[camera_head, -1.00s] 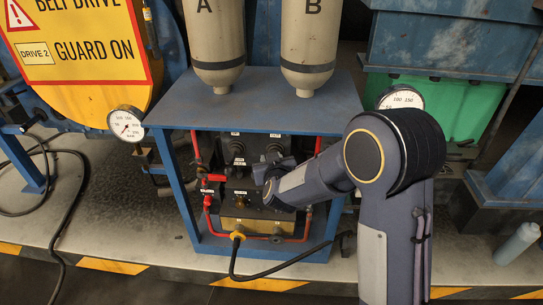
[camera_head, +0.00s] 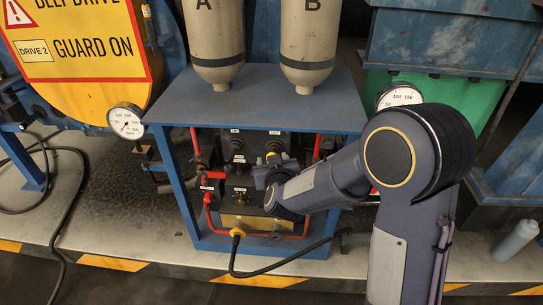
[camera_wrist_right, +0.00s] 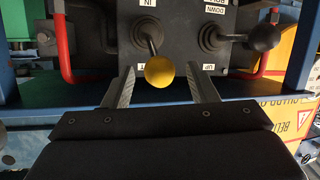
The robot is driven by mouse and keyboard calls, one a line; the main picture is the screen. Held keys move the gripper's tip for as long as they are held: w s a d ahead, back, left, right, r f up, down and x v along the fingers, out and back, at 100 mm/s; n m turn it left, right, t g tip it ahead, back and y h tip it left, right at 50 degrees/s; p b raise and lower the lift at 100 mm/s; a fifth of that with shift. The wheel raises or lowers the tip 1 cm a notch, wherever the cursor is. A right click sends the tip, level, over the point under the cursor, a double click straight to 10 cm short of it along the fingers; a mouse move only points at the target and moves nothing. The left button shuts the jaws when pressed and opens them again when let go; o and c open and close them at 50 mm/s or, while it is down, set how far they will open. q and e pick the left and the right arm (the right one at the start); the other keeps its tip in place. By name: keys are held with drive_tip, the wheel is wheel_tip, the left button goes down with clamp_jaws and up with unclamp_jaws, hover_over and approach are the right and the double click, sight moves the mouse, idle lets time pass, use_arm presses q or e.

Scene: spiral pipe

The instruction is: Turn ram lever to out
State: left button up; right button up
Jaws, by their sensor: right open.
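The ram lever has a yellow ball knob (camera_wrist_right: 160,71) on a short shaft in a round black boot (camera_wrist_right: 148,35) on the dark valve panel. In the right wrist view, a label reading IN is beyond the boot and a partly hidden label is near the knob. My right gripper (camera_wrist_right: 160,82) is open, with one finger on each side of the yellow knob; I cannot tell if either touches it. In the head view the knob (camera_head: 272,155) shows just above my right gripper (camera_head: 262,172). My left gripper is not in view.
A second lever with a black knob (camera_wrist_right: 265,37) stands beside it, labelled DOWN and UP. Red pipes (camera_head: 317,147) run beside the panel inside the blue frame (camera_head: 180,185). Two tanks (camera_head: 216,45) hang above. A black hose (camera_head: 270,277) loops below.

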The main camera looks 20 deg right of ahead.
drive_tip(key=shift+v, duration=1.75)
